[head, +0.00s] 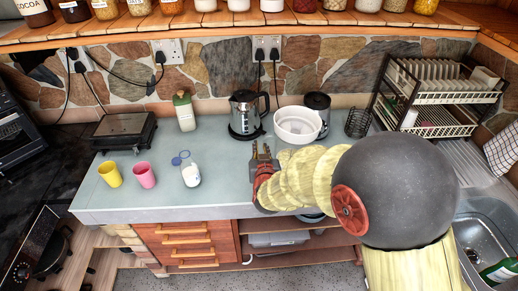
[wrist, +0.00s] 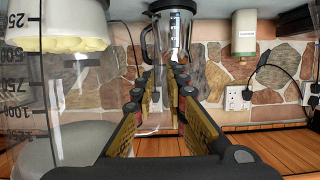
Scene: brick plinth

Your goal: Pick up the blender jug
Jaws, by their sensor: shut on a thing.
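The blender jug (wrist: 25,120) is clear, with dark measuring marks. It fills the left of the wrist view, very close to the camera. I cannot make it out in the head view, where my arm covers much of that area. My gripper (head: 262,149) is over the worktop, in front of the metal kettle. It is shut on the blender jug; the exact contact is hard to see through the clear material. In the wrist view, the fingers of my gripper (wrist: 166,82) run forward close together. That view is upside down.
The kettle (head: 244,117) stands behind my gripper, with a white bowl (head: 297,125) to its right. A dish rack (head: 433,95) is at the right. A white jar (head: 191,175), a pink cup (head: 145,175) and a yellow cup (head: 110,174) stand left. The worktop between jar and gripper is clear.

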